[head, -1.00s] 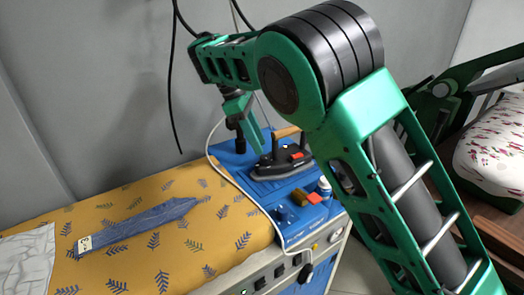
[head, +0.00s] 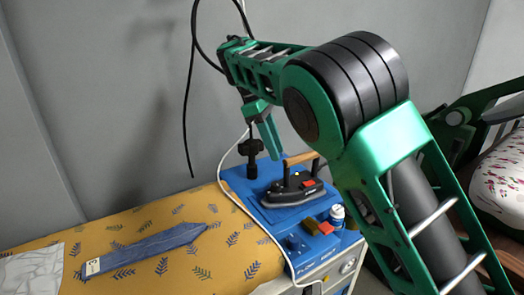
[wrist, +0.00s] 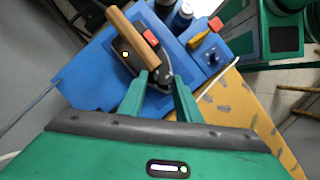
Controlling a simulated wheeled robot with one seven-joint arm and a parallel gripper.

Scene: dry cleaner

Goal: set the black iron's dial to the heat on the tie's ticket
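The black iron (head: 292,188) stands on a blue surface at the board's far end, with a wooden handle, a red block on top and a small yellow dot. In the wrist view the iron (wrist: 128,62) lies just beyond my fingertips. I cannot pick out its dial or setting. The blue tie (head: 160,243) lies on the yellow leaf-patterned board. Its white ticket (head: 92,267) has dark marks too small to read surely. My gripper (wrist: 163,82) is open and empty, its two green fingers apart over the iron's end. It also shows above the iron in the head view (head: 268,140).
A pale cord (head: 238,205) runs along the board. White cloth (head: 32,270) lies at the left. A grey wall (head: 100,100) stands behind.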

